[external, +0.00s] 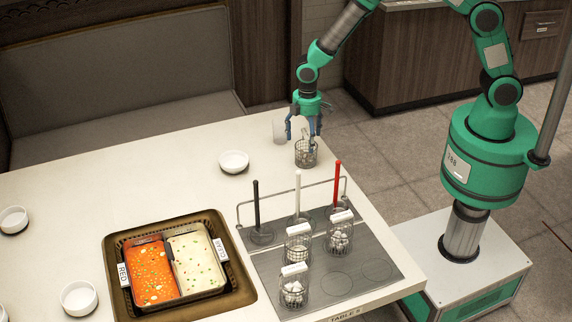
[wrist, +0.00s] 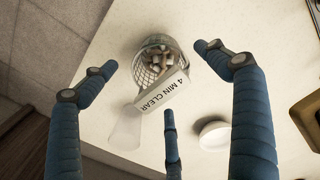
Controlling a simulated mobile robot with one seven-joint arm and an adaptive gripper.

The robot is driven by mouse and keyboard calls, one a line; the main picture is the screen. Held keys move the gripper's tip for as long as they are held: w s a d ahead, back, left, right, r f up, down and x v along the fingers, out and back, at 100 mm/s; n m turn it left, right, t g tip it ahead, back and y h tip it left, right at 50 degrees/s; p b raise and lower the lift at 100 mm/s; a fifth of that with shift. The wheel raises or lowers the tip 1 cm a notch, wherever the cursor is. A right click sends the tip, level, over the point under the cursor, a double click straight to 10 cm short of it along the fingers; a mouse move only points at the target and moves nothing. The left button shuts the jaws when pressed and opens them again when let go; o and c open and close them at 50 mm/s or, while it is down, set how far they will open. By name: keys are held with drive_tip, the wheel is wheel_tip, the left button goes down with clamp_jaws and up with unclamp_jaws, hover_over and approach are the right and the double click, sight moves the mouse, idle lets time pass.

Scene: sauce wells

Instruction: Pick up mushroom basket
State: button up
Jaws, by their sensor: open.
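A wire mesh basket (external: 306,158) with brown and pale pieces that look like mushrooms stands on the white table near its far right edge. In the wrist view the basket (wrist: 150,72) carries a white tag reading "4 MIN CLEAR" (wrist: 164,92). My gripper (external: 304,136) is over this basket with its fingers pointing down. In the wrist view my gripper (wrist: 158,76) has its fingers spread wide around the basket, with gaps on the sides and nothing held. The fingers partly hide the basket in the external view.
A translucent cup (external: 279,131) stands close beside the basket. A white bowl (external: 234,161) is to its left. A wire rack (external: 239,213) with black, white and red handles and several tagged baskets is in front. A two-part pot (external: 216,288) sits at lower left.

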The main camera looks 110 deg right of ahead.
sight(306, 145)
drive_tip(key=shift+f+b, duration=0.4)
drive_tip(key=shift+f, duration=1.55)
drive_tip(key=c, duration=1.6)
